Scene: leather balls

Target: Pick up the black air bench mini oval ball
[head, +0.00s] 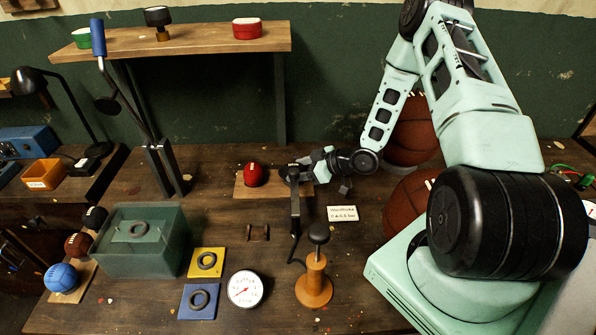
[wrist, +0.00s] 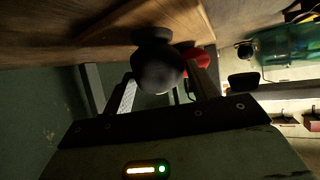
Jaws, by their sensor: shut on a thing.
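The black mini oval ball (head: 289,173) is at the right end of a small wooden board, partly hidden by my gripper. In the wrist view the dark rounded ball (wrist: 158,70) sits between my two fingers, with a finger on each side. My gripper (head: 304,171) comes in from the right and is shut on the ball. It also shows in the wrist view (wrist: 165,92). A dark piece lies just beyond the ball; I cannot tell whether the ball still touches its support.
A red ball (head: 254,174) sits left on the same board (head: 240,191). A black pump-like stand (head: 295,212) rises in front. A wooden-based plunger (head: 314,284), a gauge (head: 245,289) and a green bin (head: 140,257) stand nearby. Brown basketballs (head: 405,203) are at right.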

